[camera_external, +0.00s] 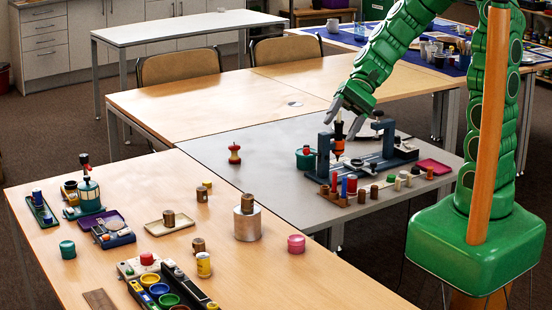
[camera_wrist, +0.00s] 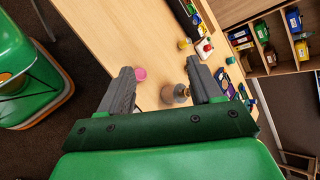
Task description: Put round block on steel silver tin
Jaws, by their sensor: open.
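The silver tin (camera_external: 248,227) stands upright on the wooden table. A small brown wooden block, round-looking, (camera_external: 247,203) rests upright on its top, clear of any gripper. In the wrist view the tin (camera_wrist: 167,95) and the brown block (camera_wrist: 181,91) show between my fingers, far beyond them. My gripper (camera_external: 346,116) is open and empty, above the grey table and well to the right of the tin. Its open fingers also show in the wrist view (camera_wrist: 163,82). Similar brown blocks stand on a tan tray (camera_external: 157,229) and on the table (camera_external: 198,245).
Under my gripper is a blue-grey clamp stand (camera_external: 375,160) with an orange-and-black tool (camera_external: 338,137). A pink pot (camera_external: 296,243) and yellow can (camera_external: 203,265) stand near the tin. The wooden table's right front is clear.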

